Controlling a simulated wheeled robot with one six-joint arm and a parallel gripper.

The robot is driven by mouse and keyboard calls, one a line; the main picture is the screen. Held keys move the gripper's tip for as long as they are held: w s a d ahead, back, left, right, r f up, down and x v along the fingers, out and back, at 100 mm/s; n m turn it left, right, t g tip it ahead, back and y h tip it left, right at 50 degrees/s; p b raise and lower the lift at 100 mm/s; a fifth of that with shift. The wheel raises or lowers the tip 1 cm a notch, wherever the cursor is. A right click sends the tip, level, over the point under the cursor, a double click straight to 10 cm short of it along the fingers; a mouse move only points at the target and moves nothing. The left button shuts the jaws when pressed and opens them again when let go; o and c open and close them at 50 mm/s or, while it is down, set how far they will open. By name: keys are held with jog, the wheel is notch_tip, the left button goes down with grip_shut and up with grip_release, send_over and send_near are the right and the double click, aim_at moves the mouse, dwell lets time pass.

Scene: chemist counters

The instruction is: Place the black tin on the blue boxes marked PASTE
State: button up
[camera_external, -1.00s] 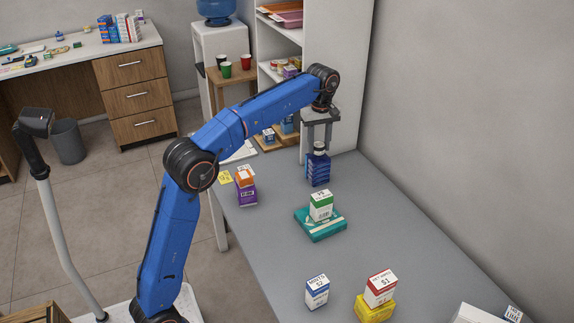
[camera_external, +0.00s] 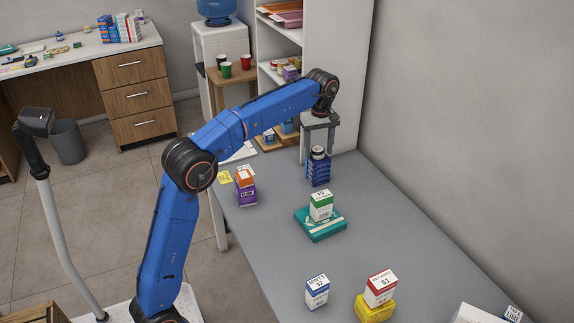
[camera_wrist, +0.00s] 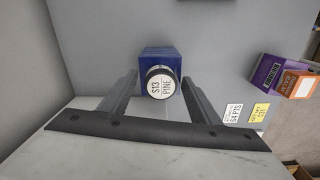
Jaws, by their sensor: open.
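The black tin (camera_external: 318,153) stands upright on top of the stack of blue boxes (camera_external: 318,172) at the far end of the grey counter. In the wrist view the tin (camera_wrist: 161,82) shows its round white label, reading "S13 PINE", with the blue boxes (camera_wrist: 158,56) behind it. My gripper (camera_external: 318,156) is open, pointing down over the stack, with one finger on each side of the tin. In the wrist view a gap shows between the tin and the fingers of my gripper (camera_wrist: 159,80). The PASTE marking is too small to read.
An orange box (camera_external: 244,176) on a purple box (camera_external: 246,194) stands to the left. A green-and-white box (camera_external: 321,206) sits on a teal case (camera_external: 321,230) nearer the camera. A white shelf unit (camera_external: 338,60) rises behind the stack, with a wall at right.

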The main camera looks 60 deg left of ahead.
aim_at(318, 150)
notch_tip(318, 150, up, 12)
dwell(0.6)
jog(key=shift+s, duration=0.1)
jog(key=s+d+f+m+t, duration=0.1)
jog(key=s+d+f+m, duration=0.2)
jog(key=s, duration=0.4)
jog(key=s+d+m, duration=0.2)
jog(key=s+d, duration=0.3)
jog(key=s, duration=0.3)
jog(key=s+d+f+m+t, duration=0.1)
jog(key=s+d+f+m, duration=0.2)
jog(key=s, duration=0.4)
jog(key=s+d+f+m+t, duration=0.1)
jog(key=s+d+f+m, duration=0.2)
jog(key=s+f, duration=0.9)
jog(key=s+d+f+m+t, duration=0.1)
jog(key=s+d+f+m, duration=0.3)
jog(key=s+f, duration=0.9)
jog(key=shift+s+m+t, duration=0.3)
jog(key=shift+s+m, duration=0.3)
jog(key=shift+s, duration=0.05)
